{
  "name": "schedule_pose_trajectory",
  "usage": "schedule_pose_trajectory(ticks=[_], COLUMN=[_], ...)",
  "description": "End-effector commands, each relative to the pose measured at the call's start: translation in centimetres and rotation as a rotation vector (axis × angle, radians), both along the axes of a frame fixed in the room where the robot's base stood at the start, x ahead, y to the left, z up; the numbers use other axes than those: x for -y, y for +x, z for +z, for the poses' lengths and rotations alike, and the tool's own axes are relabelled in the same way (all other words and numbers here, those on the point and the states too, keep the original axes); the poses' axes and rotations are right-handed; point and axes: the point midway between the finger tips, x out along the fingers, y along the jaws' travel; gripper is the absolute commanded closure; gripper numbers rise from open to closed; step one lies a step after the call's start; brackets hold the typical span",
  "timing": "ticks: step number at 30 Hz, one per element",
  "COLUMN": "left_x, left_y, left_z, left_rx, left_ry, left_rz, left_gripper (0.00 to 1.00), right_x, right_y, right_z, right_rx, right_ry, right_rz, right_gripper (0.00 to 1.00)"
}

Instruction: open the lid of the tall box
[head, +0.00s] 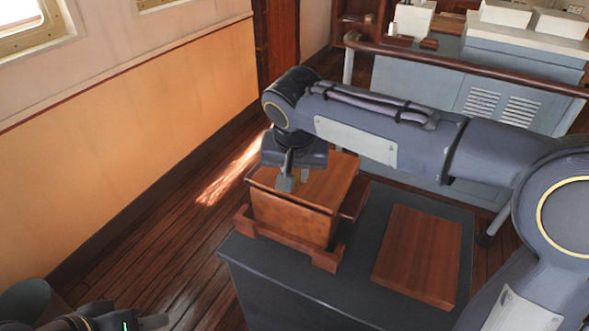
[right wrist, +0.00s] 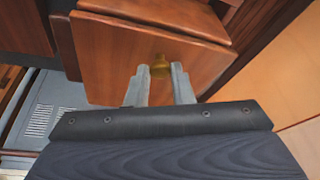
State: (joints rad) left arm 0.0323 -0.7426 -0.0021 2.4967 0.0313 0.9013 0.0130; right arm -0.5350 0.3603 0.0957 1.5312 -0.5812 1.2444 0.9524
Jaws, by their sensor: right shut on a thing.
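The tall wooden box (head: 290,222) stands on a dark cabinet top, held at its foot by wooden corner pieces. Its lid (head: 325,190) is on top and looks roughly level; I cannot tell whether there is a gap under it. In the right wrist view a brass knob (right wrist: 160,66) sits on a wooden panel (right wrist: 110,58) of the box. My right gripper (head: 287,183) is over the near left part of the box, its fingers (right wrist: 158,85) shut on the knob. My left gripper (head: 150,322) shows only partly at the bottom left, away from the box; its jaws are unclear.
A flat reddish wooden board (head: 418,255) lies on the dark cabinet (head: 360,285), right of the box. A grey console (head: 480,90) with a wooden rail (head: 470,68) stands behind. An orange wall (head: 130,120) runs along the left, with open plank floor (head: 150,255) before it.

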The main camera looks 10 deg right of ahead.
Motion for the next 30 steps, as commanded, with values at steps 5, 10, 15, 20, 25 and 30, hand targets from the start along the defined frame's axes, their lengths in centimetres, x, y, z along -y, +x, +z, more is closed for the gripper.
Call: schedule_pose_trajectory(ticks=[5,10,15,20,25,30], left_x=[0.0,0.0,0.0,0.0,0.0,0.0], left_y=[0.0,0.0,0.0,0.0,0.0,0.0], left_z=[4.5,8.4,10.9,11.6,11.7,11.7], left_rx=[0.001,0.001,0.001,0.000,0.000,0.000], left_ry=[0.000,0.000,0.000,0.000,0.000,0.000], left_rz=[0.000,0.000,0.000,0.000,0.000,0.000], left_gripper=[0.64,0.64,0.64,0.64,0.64,0.64], right_x=[0.5,1.2,2.0,2.6,3.1,3.3], right_y=[0.8,1.8,3.0,4.0,4.7,5.0], right_z=[2.9,4.9,6.1,6.8,7.3,7.7], right_rx=[-0.091,-0.200,-0.300,-0.377,-0.431,-0.460], right_ry=[0.060,0.133,0.201,0.255,0.292,0.310], right_rz=[-0.006,-0.006,-0.005,-0.003,0.000,0.000], right_gripper=[1.00,1.00,1.00,1.00,1.00,1.00])
